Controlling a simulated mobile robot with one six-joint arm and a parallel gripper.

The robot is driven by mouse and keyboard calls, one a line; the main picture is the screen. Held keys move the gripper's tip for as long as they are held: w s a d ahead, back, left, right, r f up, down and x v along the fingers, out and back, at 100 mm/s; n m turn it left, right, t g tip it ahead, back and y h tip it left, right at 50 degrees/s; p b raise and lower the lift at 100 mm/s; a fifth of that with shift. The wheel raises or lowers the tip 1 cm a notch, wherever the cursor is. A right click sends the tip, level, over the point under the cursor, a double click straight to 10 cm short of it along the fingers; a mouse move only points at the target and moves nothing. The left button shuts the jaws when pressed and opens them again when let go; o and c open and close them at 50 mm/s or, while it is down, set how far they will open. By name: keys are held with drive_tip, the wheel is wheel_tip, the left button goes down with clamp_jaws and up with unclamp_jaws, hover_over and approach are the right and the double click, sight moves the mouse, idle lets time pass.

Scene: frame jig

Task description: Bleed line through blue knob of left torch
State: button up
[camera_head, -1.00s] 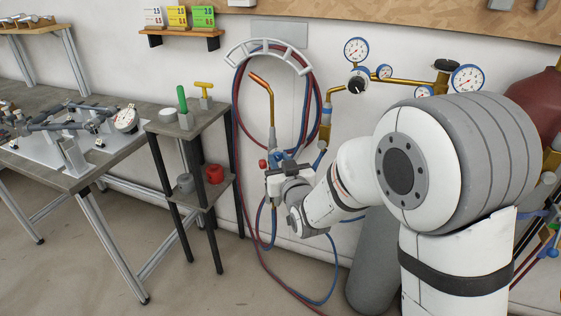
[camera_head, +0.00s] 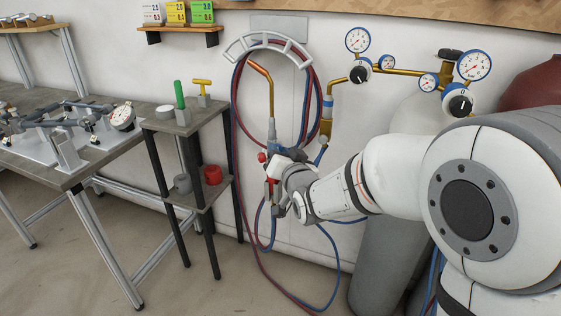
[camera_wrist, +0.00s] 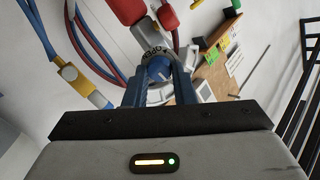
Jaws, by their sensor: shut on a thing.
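The left torch hangs on the wall, with its copper tube (camera_head: 261,72) bent at the top and a grey-blue body (camera_head: 272,130) below. Its red knob (camera_head: 262,157) shows on the left. My gripper (camera_head: 277,158) is at the torch's lower part and hides the blue knob there. In the wrist view, the blue knob (camera_wrist: 158,70) sits between the two fingertips of my gripper (camera_wrist: 157,82), which is shut on it. The red knob (camera_wrist: 167,17) shows just beyond. A second torch (camera_head: 326,115) hangs to the right.
Red and blue hoses loop over a white wall hanger (camera_head: 268,42) and hang to the floor. Gauges (camera_head: 473,65) and grey cylinders (camera_head: 379,260) stand right, behind my arm. A small shelf stand (camera_head: 186,125) and a workbench (camera_head: 62,175) are on the left.

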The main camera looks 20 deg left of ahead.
drive_tip(key=shift+m+b, duration=0.65)
drive_tip(key=shift+m, duration=0.35)
drive_tip(key=o, duration=1)
drive_tip(key=v, duration=0.7)
drive_tip(key=shift+s+d, duration=0.3)
